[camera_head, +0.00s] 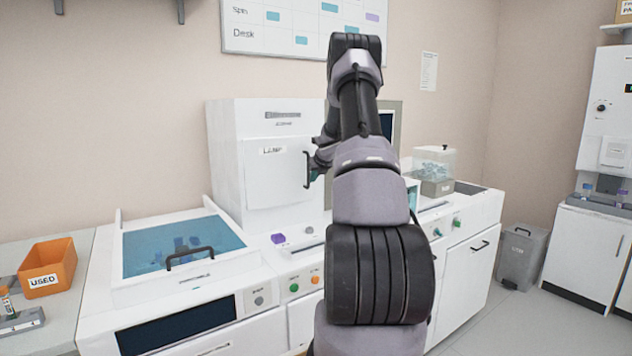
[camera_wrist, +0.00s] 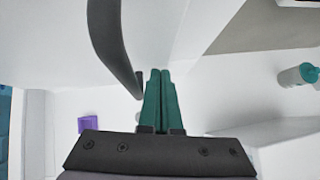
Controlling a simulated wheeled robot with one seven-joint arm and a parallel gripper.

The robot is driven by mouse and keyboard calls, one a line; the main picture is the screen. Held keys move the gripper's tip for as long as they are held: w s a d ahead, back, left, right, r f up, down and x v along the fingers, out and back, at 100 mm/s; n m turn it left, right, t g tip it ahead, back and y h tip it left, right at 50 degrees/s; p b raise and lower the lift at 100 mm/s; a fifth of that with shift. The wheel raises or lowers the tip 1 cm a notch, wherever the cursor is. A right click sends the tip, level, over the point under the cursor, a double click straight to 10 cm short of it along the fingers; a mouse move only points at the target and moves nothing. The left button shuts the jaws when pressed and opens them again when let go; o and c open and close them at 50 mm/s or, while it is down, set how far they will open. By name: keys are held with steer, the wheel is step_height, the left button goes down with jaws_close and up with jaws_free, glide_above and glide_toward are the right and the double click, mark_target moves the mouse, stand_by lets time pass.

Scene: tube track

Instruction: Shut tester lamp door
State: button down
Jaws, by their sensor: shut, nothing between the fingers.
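The tester lamp door (camera_head: 270,178) is a white panel with a "LAMP" label on the front of the tall white tester housing (camera_head: 225,165). Its black handle (camera_head: 307,169) is near its right edge. The door seems to stand out a little from the housing, but I cannot tell the gap. In the wrist view the curved black handle (camera_wrist: 115,45) is close to the left of my gripper (camera_wrist: 160,73). The green fingers are together and empty, beside the handle and not around it. I cannot tell if they touch the door. My arm hides the housing's right side.
A purple block (camera_head: 278,239) sits on the counter below the door; it also shows in the wrist view (camera_wrist: 91,124). A blue-topped lid with a black handle (camera_head: 190,257) is at left, an orange bin (camera_head: 47,268) beyond it. A clear box (camera_head: 434,163) stands right of my arm.

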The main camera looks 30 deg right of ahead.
steer(key=w+n+y, duration=0.1)
steer(key=w, duration=0.1)
steer(key=shift+w+d, duration=0.15)
steer(key=shift+w, duration=0.25)
steer(key=shift+w+r, duration=0.1)
steer(key=shift+r, duration=0.1)
